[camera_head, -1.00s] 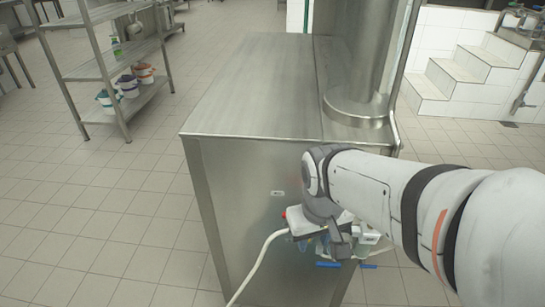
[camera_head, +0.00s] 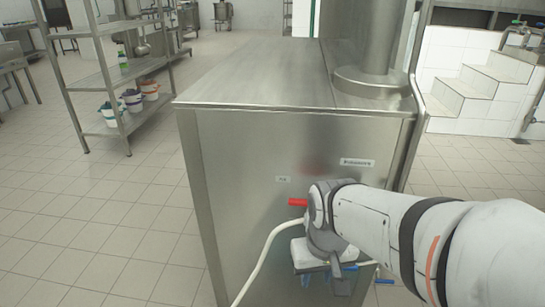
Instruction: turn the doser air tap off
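A red handle (camera_head: 298,203) sticks out to the left from behind my arm, against the front of the steel cabinet (camera_head: 235,160). I cannot tell whether it is the doser air tap's. Blue parts (camera_head: 384,281) show low at the right of my wrist, and more blue shows just below my wrist. My gripper (camera_head: 338,286) points down in front of the cabinet face, below the red handle. My arm and wrist hide most of the fittings behind. The fingers are too small and overlapped to show whether they are open or touch anything.
A white hose (camera_head: 262,253) runs from the fittings down to the left. A small label (camera_head: 283,179) and a larger one (camera_head: 357,162) sit on the cabinet face. A metal shelf with buckets (camera_head: 107,112) stands at the left. The tiled floor (camera_head: 110,225) is clear at left.

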